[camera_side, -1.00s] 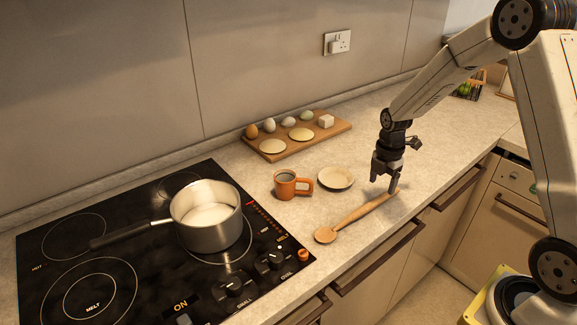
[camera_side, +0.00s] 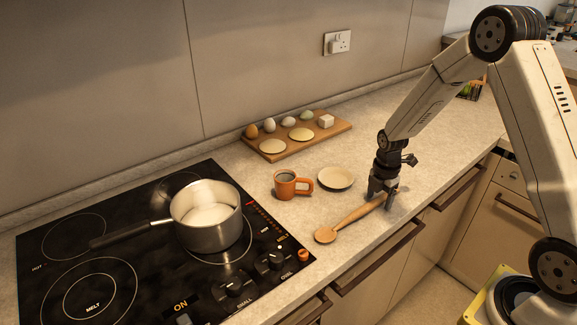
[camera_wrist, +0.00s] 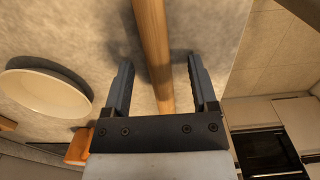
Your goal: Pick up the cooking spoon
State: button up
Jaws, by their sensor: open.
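The wooden cooking spoon (camera_side: 350,220) lies on the counter near its front edge, its round bowl toward the stove and its handle toward my gripper. My gripper (camera_side: 380,203) points down at the handle's far end. In the wrist view the spoon handle (camera_wrist: 152,50) runs between the two open fingers of my gripper (camera_wrist: 160,78), with a gap on each side. The handle's end is hidden behind the gripper body.
An orange mug (camera_side: 286,186) and a small plate (camera_side: 336,178) stand close behind the spoon. A board (camera_side: 270,157) with eggs is further back. A pot (camera_side: 212,235) sits on the black stove (camera_side: 130,285) at left. The counter right of my gripper is clear.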

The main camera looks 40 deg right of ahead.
grip_shut()
jog(key=shift+r, duration=0.1)
dwell(0.3)
